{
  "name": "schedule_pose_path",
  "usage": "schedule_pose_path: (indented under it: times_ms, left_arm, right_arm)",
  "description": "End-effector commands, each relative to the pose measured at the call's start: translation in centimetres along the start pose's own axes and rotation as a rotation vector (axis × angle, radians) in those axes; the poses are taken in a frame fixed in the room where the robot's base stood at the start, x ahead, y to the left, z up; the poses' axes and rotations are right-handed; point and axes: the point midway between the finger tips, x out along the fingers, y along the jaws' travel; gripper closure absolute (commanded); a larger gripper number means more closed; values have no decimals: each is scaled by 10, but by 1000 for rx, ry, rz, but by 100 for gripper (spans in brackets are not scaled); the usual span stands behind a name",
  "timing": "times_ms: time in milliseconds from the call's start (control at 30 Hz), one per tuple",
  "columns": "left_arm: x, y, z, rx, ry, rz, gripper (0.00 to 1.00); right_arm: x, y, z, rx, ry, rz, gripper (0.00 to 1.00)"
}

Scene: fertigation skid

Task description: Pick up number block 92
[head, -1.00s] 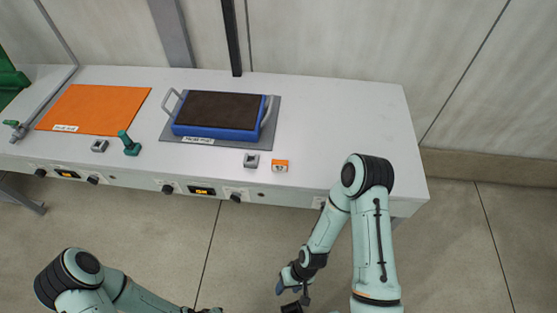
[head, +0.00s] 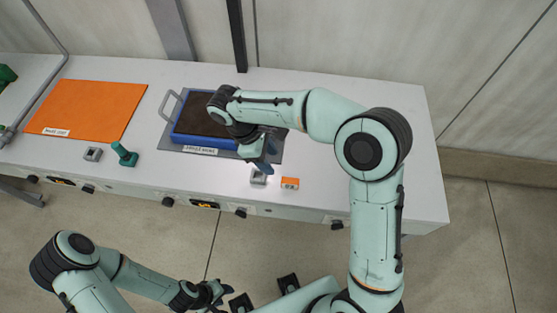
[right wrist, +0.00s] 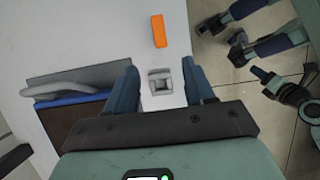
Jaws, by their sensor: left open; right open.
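A small orange block (head: 289,183) with a white label on its front lies on the white bench near the front edge; the number is too small to read surely. It also shows in the right wrist view (right wrist: 159,31), beyond the fingertips. My right gripper (head: 262,166) is open and empty above the bench, just left of the block. In the right wrist view its fingers (right wrist: 161,82) stand either side of a small grey square holder (right wrist: 160,84), which lies below. My left gripper (head: 217,298) is low at the picture's bottom, away from the bench.
A blue tray (head: 200,139) with a dark top and grey handles stands behind my right gripper. An orange mat (head: 88,108), a green knobbed piece (head: 124,154) and another grey holder (head: 93,154) are further left. The bench (head: 400,150) is clear to the right.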

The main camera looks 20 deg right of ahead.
Motion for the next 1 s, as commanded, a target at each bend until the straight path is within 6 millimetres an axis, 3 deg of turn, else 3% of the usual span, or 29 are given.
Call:
schedule_pose_path:
  times_ms: [167,500,767,1000]
  left_arm:
    - [4,-3,4,-3,-7,-2,55]
    - [14,-8,7,-5,-13,-4,55]
    - [15,-8,7,-5,-13,-4,55]
    - [16,-9,8,-5,-13,-4,55]
  right_arm:
    - [7,0,3,-1,-8,3,47]
    - [69,0,3,-2,-9,2,47]
    - [88,1,4,-1,-8,1,47]
    - [124,2,6,-1,-8,1,47]
